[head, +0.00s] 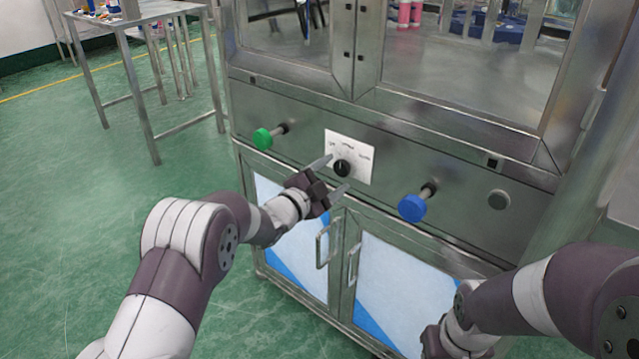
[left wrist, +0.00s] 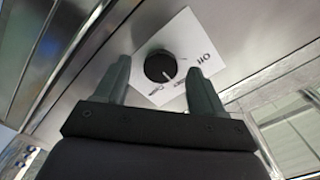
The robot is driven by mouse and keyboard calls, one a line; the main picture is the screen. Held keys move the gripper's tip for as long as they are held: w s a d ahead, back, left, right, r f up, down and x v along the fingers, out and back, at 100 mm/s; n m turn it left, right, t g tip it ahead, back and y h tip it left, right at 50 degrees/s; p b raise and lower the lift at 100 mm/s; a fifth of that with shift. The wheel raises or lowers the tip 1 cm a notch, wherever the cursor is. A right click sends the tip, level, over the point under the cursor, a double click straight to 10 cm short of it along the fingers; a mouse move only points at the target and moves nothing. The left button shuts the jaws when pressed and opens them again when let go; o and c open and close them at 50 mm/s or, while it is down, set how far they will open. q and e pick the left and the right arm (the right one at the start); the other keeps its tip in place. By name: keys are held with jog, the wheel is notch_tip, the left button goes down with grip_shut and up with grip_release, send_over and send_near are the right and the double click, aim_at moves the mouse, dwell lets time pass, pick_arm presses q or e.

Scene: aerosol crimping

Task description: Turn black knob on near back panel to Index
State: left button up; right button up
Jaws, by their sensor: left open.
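The black knob (head: 342,168) sits on a white label plate (head: 362,154) on the steel panel, with words printed around it; they are too small to read surely in the head view. In the left wrist view the black knob (left wrist: 160,66) shows a light pointer line, and "Off" is readable on the plate (left wrist: 198,40). My left gripper (head: 329,176) is open at the panel, with one finger on each side of the knob in view; contact is not visible. Its fingers also show in the left wrist view (left wrist: 158,84). My right arm shows at lower right; its fingertips are not visible.
A green knob (head: 262,138) projects left of the plate and a blue knob (head: 412,208) projects to its right. A round metal button (head: 499,199) is farther right. Cabinet doors with handles (head: 322,246) lie below. A steel table (head: 150,18) stands at back left.

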pick_arm(q)
jog(key=p+v, duration=0.1)
jog(key=v, duration=1)
jog(key=shift+s, duration=0.1)
